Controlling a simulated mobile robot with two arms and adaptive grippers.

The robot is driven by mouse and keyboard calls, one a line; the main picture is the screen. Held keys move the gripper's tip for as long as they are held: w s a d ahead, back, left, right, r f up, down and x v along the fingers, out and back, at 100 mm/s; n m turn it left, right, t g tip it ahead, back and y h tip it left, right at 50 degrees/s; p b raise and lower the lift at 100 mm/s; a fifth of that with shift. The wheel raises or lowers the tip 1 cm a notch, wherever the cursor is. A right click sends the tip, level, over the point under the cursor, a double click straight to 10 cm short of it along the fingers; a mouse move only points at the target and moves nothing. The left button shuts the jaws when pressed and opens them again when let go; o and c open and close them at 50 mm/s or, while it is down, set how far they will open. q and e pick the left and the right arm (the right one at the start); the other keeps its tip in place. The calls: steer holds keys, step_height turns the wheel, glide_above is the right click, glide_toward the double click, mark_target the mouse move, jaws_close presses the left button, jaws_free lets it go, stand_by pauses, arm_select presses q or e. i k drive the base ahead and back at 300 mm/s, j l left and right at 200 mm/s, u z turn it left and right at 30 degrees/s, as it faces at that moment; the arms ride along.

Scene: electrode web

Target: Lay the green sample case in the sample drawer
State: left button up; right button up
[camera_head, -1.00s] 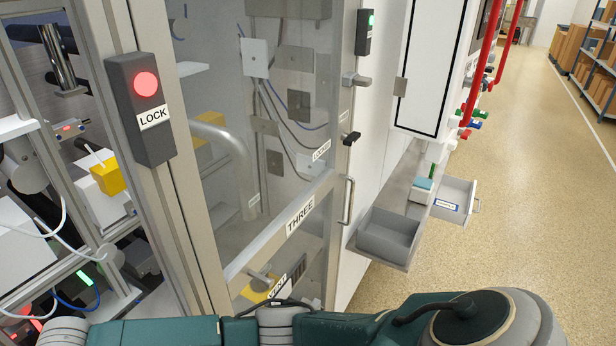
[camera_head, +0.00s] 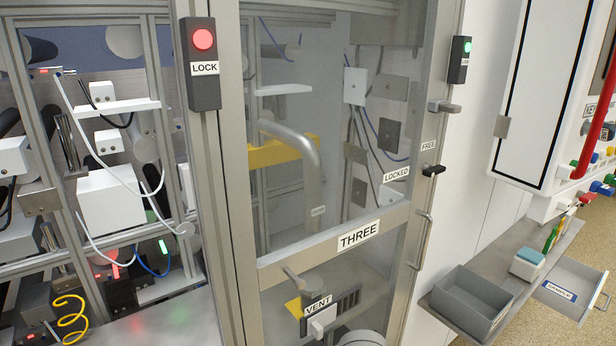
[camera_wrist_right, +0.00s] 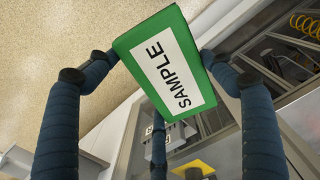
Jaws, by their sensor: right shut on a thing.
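The green sample case (camera_wrist_right: 178,72) with a white SAMPLE label shows in the right wrist view, tilted. My right gripper (camera_wrist_right: 160,60) is shut on it, with dark blue padded fingers at its sides and a third finger below it. The sample case and both grippers are out of the head view.
A grey open bin (camera_head: 470,305) stands on a metal shelf left of the drawer. A white block with a teal top (camera_head: 527,263) sits between them. Floor is visible at the lower right.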

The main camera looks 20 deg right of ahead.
mark_target(574, 284)
steer(key=l+z, duration=0.1)
steer(key=l, duration=0.55)
steer(key=l+z, duration=0.1)
steer(key=l, duration=0.6)
steer(key=i+l+z, duration=0.1)
steer(key=l, duration=0.55)
steer(key=i+l+z, duration=0.1)
steer(key=l, duration=0.55)
steer(key=i+l+z, duration=0.1)
steer(key=l, duration=0.55)
steer(key=i+l, duration=0.2)
steer(key=l, duration=0.2)
steer(key=i+l+z, duration=0.1)
steer(key=l, duration=0.35)
steer(key=i+l, duration=0.3)
steer(key=i+l+z, duration=0.15)
steer(key=l, duration=0.35)
steer(key=i+l, duration=0.3)
